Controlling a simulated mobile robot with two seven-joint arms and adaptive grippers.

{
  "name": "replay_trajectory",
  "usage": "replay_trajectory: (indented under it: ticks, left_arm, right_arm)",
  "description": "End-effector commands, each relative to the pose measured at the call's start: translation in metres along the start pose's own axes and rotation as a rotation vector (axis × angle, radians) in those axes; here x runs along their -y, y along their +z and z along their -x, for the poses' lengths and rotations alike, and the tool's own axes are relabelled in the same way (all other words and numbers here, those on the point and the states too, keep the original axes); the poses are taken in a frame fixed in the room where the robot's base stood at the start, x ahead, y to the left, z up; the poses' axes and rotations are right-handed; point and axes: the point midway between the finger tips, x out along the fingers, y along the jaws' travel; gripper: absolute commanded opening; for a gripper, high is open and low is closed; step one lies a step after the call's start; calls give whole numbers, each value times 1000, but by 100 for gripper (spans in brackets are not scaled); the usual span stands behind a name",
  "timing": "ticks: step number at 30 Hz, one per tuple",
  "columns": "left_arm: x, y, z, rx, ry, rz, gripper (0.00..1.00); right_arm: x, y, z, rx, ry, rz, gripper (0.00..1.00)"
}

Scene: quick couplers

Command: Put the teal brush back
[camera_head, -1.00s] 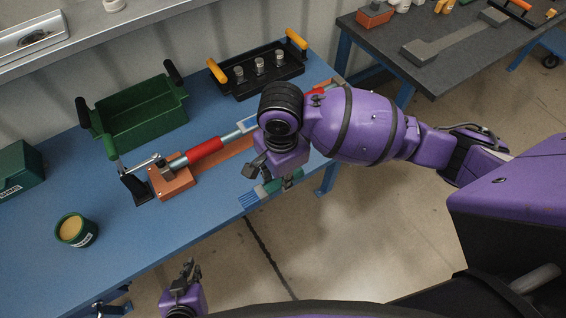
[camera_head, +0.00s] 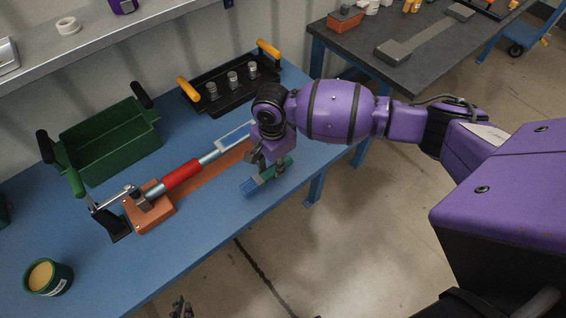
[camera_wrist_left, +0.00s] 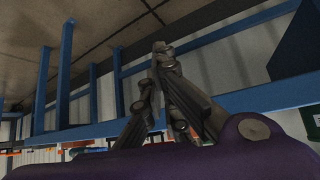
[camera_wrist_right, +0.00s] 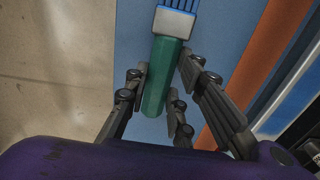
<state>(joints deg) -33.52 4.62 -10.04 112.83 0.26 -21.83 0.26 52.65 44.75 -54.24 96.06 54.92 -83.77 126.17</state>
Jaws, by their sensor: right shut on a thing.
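The teal brush (camera_head: 266,177) has a teal handle, a grey ferrule and blue bristles. My right gripper (camera_head: 274,168) is shut on its handle near the front edge of the blue table. In the right wrist view the handle (camera_wrist_right: 163,75) lies between the fingers, with the bristles (camera_wrist_right: 178,6) pointing away from the wrist. I cannot tell whether the brush touches the table. My left gripper (camera_head: 181,308) shows only at the bottom edge of the head view. In the left wrist view its fingers (camera_wrist_left: 155,70) are together and empty, below table height.
The blue table (camera_head: 205,235) holds a green tray (camera_head: 110,148), a black tray (camera_head: 215,98) with metal couplers, an orange fixture (camera_head: 150,218) with a red-sleeved tube (camera_head: 181,176), and a green tin (camera_head: 48,278). The table's front middle is clear. A dark table (camera_head: 365,45) stands behind right.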

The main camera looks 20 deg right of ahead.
Motion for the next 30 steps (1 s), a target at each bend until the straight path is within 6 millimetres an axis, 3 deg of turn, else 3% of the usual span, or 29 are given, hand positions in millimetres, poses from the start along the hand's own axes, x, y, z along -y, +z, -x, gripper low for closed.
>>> replay_trajectory:
  ticks: [5,12,13,17,26,30]
  left_arm:
    - [2,-10,2,-14,-1,-3,0]
    - [3,0,3,3,0,-7,0]
    - [3,2,3,7,0,-7,0]
    - [3,9,4,19,-1,-7,0]
    - [3,10,5,21,-1,-6,0]
    - [2,24,1,37,-2,-4,0]
  right_arm:
    - [0,1,-20,-2,-2,0,0]
    - [-1,1,-24,-1,-1,2,0]
    - [-1,1,-24,-1,0,2,26]
    - [-1,1,-24,-1,0,2,41]
    - [-1,1,-25,-1,1,2,41]
    - [-2,1,-34,-1,5,5,41]
